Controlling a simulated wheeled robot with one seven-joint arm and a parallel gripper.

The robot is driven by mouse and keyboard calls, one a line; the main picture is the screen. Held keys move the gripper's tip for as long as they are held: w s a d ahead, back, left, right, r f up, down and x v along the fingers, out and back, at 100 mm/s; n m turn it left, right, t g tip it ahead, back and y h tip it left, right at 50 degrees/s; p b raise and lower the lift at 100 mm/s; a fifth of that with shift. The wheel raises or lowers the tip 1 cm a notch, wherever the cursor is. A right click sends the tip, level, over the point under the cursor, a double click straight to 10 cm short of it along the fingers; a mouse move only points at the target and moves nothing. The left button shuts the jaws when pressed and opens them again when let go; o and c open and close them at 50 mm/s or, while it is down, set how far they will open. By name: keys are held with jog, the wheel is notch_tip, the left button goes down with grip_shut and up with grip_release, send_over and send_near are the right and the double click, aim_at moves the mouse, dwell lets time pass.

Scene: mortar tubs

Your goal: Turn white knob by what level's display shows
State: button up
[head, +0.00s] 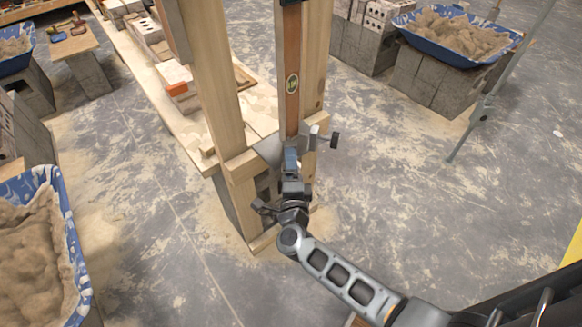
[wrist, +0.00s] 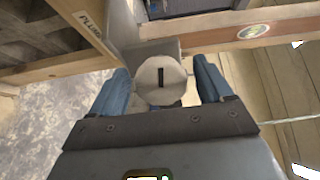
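The white knob (wrist: 160,80) is round with a dark slot mark that stands upright in the wrist view. It sits on a grey metal bracket (wrist: 152,50). My gripper (wrist: 162,70) is open, with one blue finger on each side of the knob; gaps show between the fingers and it. In the head view my gripper (head: 291,160) is at the bracket at the foot of the level and hides the knob. The wooden level (head: 292,60) stands upright against a post, with an oval label. Its display reading cannot be read in either view.
Wooden posts (head: 215,80) rise close beside my gripper, and a clamp with a dark knob (head: 334,140) is at its right. Blue tubs of mortar stand at left (head: 70,240) and upper right (head: 510,45). A grey pole (head: 500,80) leans at right. Floor is clear at right.

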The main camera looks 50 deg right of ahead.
jog(key=v, duration=0.7)
jog(key=shift+s+a+b, duration=0.25)
jog(key=shift+a+b, duration=0.1)
jog(key=shift+b, duration=0.05)
dwell(0.4)
